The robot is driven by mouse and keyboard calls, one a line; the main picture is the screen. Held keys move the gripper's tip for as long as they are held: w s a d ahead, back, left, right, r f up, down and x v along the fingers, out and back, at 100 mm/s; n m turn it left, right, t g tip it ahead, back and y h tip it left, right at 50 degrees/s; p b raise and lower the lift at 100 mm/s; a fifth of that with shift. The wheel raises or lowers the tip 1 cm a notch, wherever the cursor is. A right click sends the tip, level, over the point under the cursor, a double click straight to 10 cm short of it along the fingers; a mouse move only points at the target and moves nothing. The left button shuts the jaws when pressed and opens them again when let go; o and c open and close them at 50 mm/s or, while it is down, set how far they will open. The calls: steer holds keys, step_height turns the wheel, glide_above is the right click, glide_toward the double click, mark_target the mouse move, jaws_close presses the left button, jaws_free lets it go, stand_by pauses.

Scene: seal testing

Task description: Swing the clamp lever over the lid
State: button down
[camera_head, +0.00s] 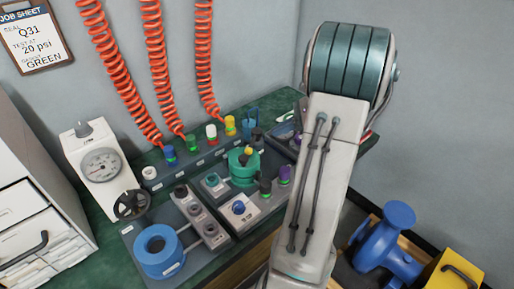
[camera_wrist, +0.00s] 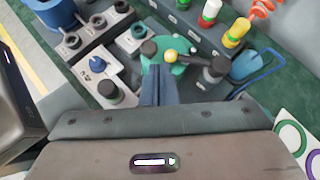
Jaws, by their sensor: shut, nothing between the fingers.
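The green round test pot (camera_head: 243,171) stands on a grey plate on the bench, and its green top also shows in the wrist view (camera_wrist: 178,70). The clamp lever's yellow ball knob (camera_head: 249,152) is at the pot's top; in the wrist view the yellow knob (camera_wrist: 171,55) lies over the green top, just beyond my fingertips. Contact with the lever cannot be told. My arm hides the gripper in the head view.
A grey block with dark-ringed sockets (camera_head: 195,208) and a blue ring-shaped part (camera_head: 158,250) stand left of the pot. Capped fittings (camera_head: 211,132) line the back. A dark knob (camera_wrist: 216,68) is close right of my fingers. A gauge box (camera_head: 101,165) stands far left.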

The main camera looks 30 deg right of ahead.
steer(key=d+f+m+t+b, duration=0.1)
steer(key=d+f+m+t, duration=0.15)
steer(key=d, duration=0.45)
steer(key=b, duration=0.3)
glide_toward(253, 143)
steer(key=shift+m, duration=0.45)
steer(key=x, duration=0.6)
steer(key=shift+w+a+f, duration=0.15)
steer(key=shift+w+f, duration=0.1)
